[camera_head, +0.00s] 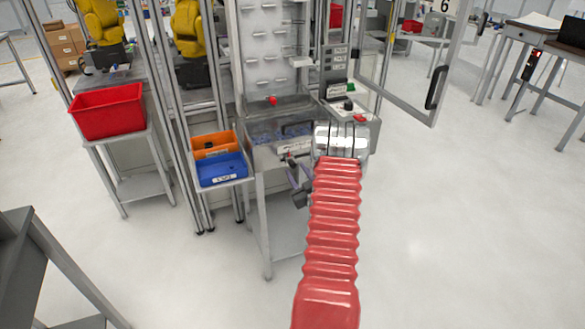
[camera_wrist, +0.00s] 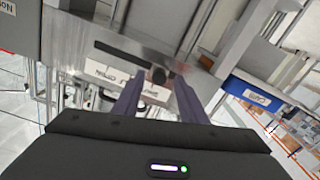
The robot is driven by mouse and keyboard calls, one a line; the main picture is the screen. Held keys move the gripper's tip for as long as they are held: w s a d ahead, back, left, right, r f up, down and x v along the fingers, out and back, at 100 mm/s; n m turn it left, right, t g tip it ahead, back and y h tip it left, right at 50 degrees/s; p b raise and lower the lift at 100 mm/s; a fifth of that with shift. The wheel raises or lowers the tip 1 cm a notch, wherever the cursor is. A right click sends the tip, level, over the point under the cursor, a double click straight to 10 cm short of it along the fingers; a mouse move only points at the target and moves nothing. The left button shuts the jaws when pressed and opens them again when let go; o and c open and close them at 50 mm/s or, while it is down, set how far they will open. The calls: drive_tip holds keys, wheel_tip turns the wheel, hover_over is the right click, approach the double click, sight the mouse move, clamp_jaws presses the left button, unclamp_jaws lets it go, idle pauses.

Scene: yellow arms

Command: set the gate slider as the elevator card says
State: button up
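A small dark knob (camera_wrist: 158,75), which looks like the slider's handle, stands on the metal cabinet front in the wrist view. A long black slot (camera_wrist: 128,58) and a white label with upside-down lettering (camera_wrist: 108,76) are beside it. My gripper (camera_wrist: 159,88) is open, its two fingers pointing at the knob with it seen between the tips; whether they touch it is unclear. In the head view my gripper (camera_head: 291,163) is at the cabinet's front, partly hidden by my arm.
An orange bin (camera_head: 212,142) and a blue bin (camera_head: 222,169) sit left of the cabinet; the blue one also shows in the wrist view (camera_wrist: 250,92). A red crate (camera_head: 108,111) stands farther left. A framed door (camera_head: 425,75) is open at right.

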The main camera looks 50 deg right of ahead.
sight(293, 167)
drive_tip(key=shift+x, duration=1.9)
drive_tip(key=shift+c, duration=0.2)
drive_tip(key=shift+a, duration=0.1)
clamp_jaws()
